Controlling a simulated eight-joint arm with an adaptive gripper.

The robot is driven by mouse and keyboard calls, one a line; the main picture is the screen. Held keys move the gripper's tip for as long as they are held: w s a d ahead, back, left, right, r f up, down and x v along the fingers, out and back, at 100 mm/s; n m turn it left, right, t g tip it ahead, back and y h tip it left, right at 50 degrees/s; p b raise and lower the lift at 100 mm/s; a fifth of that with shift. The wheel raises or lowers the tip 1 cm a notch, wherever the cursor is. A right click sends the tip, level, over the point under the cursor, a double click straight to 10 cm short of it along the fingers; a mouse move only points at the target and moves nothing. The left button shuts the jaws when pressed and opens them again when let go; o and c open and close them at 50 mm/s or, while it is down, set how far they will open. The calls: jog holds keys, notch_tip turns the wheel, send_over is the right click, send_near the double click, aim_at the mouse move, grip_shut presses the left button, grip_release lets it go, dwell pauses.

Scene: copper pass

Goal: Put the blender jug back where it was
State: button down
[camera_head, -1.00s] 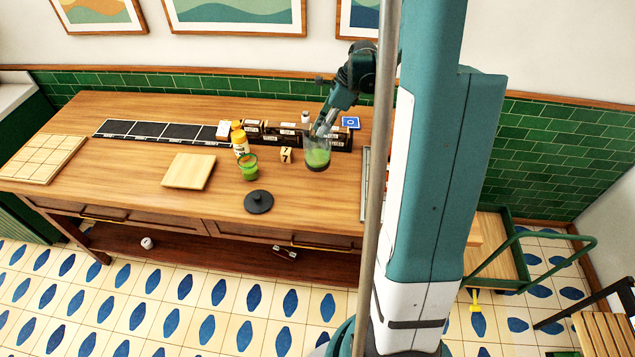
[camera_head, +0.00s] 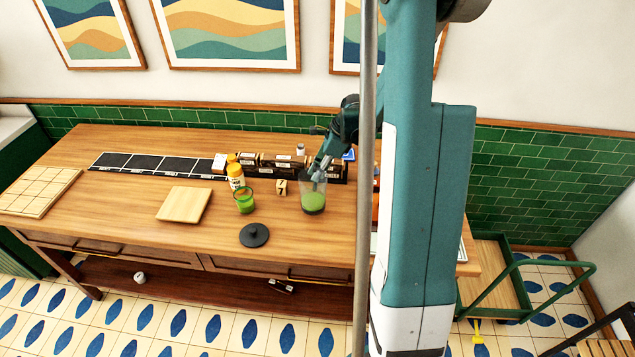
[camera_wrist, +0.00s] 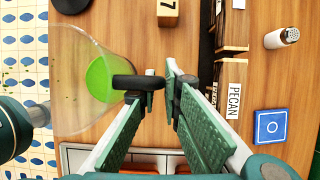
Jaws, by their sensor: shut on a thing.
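The blender jug (camera_head: 313,198) is clear, with green contents low inside and a dark base. It is at the right part of the wooden table, apparently upright; I cannot tell whether its base touches the tabletop. My gripper (camera_head: 320,176) is at its upper side. In the wrist view the jug (camera_wrist: 75,85) fills the left, and its black handle (camera_wrist: 137,82) reaches between the fingers of my gripper (camera_wrist: 160,92), which is shut on it. A black round lid with a knob (camera_head: 254,236) lies near the table's front edge.
Labelled boxes (camera_head: 275,164) line the back. A wooden board (camera_head: 184,203) lies further left. Bare tabletop lies in front of the jug.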

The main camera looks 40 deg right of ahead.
aim_at(317, 181)
dwell(0.3)
jog(key=shift+f, duration=2.2)
jog(key=c, duration=2.5)
grip_release()
jog(key=v, duration=1.2)
jog(key=shift+a, duration=0.15)
